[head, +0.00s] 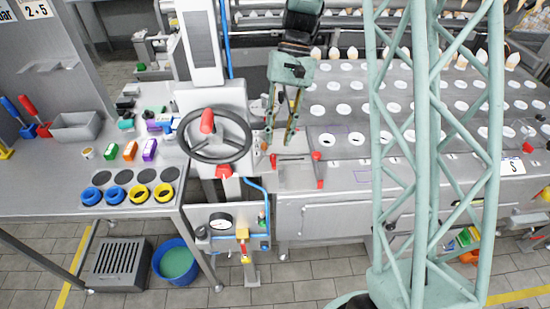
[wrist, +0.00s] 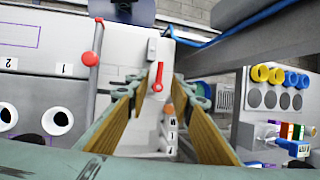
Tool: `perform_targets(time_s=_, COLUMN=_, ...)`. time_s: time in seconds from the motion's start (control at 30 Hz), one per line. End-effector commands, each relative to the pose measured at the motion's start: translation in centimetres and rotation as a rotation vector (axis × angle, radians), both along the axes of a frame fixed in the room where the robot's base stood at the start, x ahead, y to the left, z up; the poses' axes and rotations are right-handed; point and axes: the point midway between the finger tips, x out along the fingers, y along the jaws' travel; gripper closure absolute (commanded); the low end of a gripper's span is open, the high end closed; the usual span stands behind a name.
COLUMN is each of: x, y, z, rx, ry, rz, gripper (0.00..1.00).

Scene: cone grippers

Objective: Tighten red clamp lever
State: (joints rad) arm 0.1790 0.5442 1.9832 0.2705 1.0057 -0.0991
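My gripper (head: 279,137) hangs open and empty above the left end of the machine's table, its two brown-padded fingers spread. In the wrist view my gripper (wrist: 163,92) also stands open. A small red lever (wrist: 158,77) on a pale plate shows between the fingertips, beyond them and apart from them. In the head view a small red piece (head: 273,160) just below the fingers appears to be this lever. A rod with a red knob (head: 317,156) lies to the right; in the wrist view its knob (wrist: 91,58) is left of the fingers.
A black handwheel (head: 184,156) with a red knob stands left of my gripper. A side table (head: 40,190) holds several blue and yellow cups. The perforated machine top (head: 345,110) extends right. A blue hose (head: 229,55) runs behind the gripper's left.

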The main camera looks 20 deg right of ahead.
Motion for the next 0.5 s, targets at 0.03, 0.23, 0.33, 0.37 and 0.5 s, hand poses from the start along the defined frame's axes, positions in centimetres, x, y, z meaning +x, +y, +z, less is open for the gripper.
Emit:
perform_targets(time_s=0.03, x=-0.2, y=0.2, z=-0.7, rx=0.000, ry=0.001, rz=0.000, gripper=0.79)
perform_targets(time_s=0.23, x=-1.1, y=0.9, z=-3.1, rx=0.000, ry=0.003, rz=0.001, gripper=0.79)
perform_targets(time_s=0.33, x=-1.5, y=1.3, z=-4.2, rx=0.000, ry=0.002, rz=-0.001, gripper=0.79)
perform_targets(time_s=0.37, x=-1.6, y=1.4, z=-4.5, rx=0.000, ry=0.002, rz=-0.001, gripper=0.79)
perform_targets(time_s=0.5, x=-2.0, y=1.8, z=-5.7, rx=0.000, ry=0.001, rz=-0.001, gripper=0.79)
